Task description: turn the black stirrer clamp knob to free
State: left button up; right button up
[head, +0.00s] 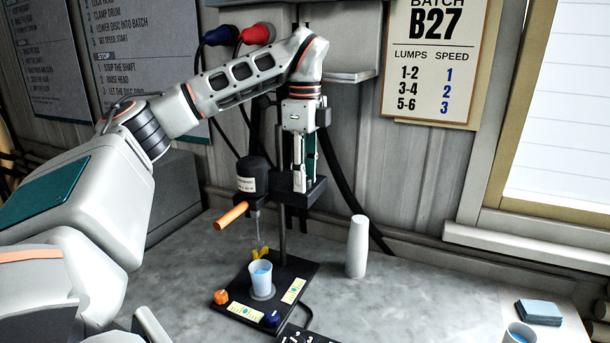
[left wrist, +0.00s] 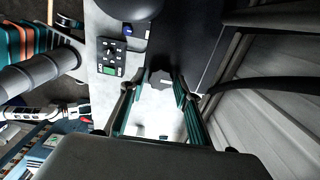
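The stirrer stand has a dark motor (head: 254,176) on a black clamp block (head: 311,193) on a metal post. In the left wrist view the dark lobed clamp knob (left wrist: 160,78) shows between the fingertips of my left gripper (left wrist: 155,90). The fingers are spread, one on each side of it; I cannot tell whether they touch it. In the head view my left gripper (head: 302,180) points down at the clamp block, and its fingers hide the knob.
An orange handle (head: 232,214) sticks out left of the stand. A cup of blue liquid (head: 261,274) stands on the black base (head: 275,315) below the motor. A white cylinder (head: 357,247) stands to the right. Black cables hang behind.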

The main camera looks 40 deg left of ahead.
pick_arm(q)
notch_tip(320, 180, up, 12)
dwell(0.9)
dwell(0.5)
